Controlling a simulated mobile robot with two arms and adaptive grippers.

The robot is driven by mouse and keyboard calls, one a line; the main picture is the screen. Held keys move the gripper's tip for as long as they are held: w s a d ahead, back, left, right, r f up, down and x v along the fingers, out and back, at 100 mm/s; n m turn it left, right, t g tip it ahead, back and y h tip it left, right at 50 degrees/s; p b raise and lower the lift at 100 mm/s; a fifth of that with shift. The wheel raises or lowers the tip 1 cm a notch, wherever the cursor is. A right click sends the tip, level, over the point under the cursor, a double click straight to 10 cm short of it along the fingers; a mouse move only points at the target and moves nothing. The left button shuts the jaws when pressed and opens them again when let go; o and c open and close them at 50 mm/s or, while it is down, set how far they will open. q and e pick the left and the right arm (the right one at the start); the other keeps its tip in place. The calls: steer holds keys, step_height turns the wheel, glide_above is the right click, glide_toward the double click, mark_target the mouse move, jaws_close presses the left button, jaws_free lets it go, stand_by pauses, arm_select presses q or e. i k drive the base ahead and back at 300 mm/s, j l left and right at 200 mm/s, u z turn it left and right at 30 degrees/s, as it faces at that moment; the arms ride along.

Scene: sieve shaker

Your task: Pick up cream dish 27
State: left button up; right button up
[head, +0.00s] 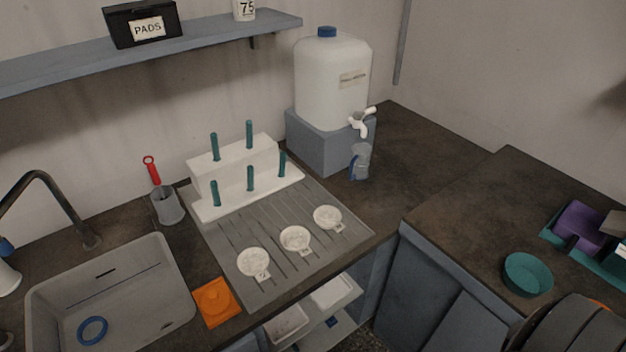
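Three small round cream dishes with tags lie in a slanting row on the grey ribbed drainboard (222,232). They are the front-left dish (254,261), the middle dish (295,238) and the back-right dish (327,216). Each has a small tag on its near side. The tag numbers are too small to read, so I cannot tell which dish is 27. The dishes are apart from each other.
A white peg rack (235,166) stands behind the dishes, with a water container (331,85) and jug (360,162) at the back. The sink (110,295) and orange pad (216,301) are left. A teal bowl (528,274) sits on the right counter, across a gap.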

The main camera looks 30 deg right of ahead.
mark_target(327, 217)
steer(key=z, duration=1)
